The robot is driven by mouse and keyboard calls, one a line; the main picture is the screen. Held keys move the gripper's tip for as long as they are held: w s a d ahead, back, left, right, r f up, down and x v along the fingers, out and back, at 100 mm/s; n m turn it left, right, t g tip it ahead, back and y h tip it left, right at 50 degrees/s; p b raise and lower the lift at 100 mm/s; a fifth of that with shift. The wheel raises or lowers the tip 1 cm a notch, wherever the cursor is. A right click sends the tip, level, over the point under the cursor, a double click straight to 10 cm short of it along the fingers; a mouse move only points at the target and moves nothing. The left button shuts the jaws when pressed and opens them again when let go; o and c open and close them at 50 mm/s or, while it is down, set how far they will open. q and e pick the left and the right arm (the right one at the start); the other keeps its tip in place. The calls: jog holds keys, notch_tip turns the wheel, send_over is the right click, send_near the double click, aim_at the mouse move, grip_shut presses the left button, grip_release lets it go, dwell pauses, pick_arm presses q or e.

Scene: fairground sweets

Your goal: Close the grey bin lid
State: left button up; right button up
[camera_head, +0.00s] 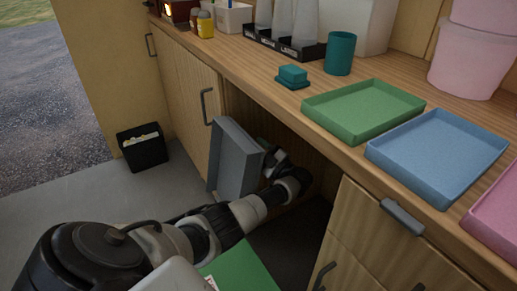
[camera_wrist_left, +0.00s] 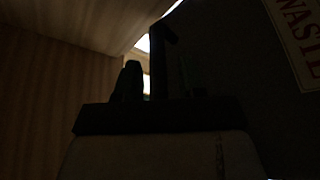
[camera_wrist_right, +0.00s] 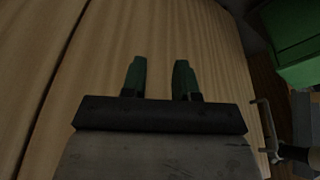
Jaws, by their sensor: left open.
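The grey lid (camera_head: 238,160) stands steeply tilted, almost upright, at the mouth of the open space under the counter. My left arm reaches past its right side, and my left gripper (camera_head: 272,158) is close beside the lid; I cannot tell if they touch. The left wrist view is very dark; the left gripper's fingers (camera_wrist_left: 150,75) are apart, beside a dark panel with a WASTE label (camera_wrist_left: 298,38). The bin body under the lid is mostly hidden. My right gripper (camera_wrist_right: 160,82) is open and empty, facing a wooden front.
The wooden counter (camera_head: 260,75) overhangs the space and holds a green tray (camera_head: 362,108), a blue tray (camera_head: 437,155) and a teal cup (camera_head: 340,53). A cupboard door (camera_head: 190,100) is left of the lid. A green box (camera_head: 243,268) is low in front; a black bin (camera_head: 143,150) stands left.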

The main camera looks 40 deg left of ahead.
pick_arm(q)
grip_shut()
jog(key=shift+s+a, duration=0.1)
jog(key=shift+s, duration=0.05)
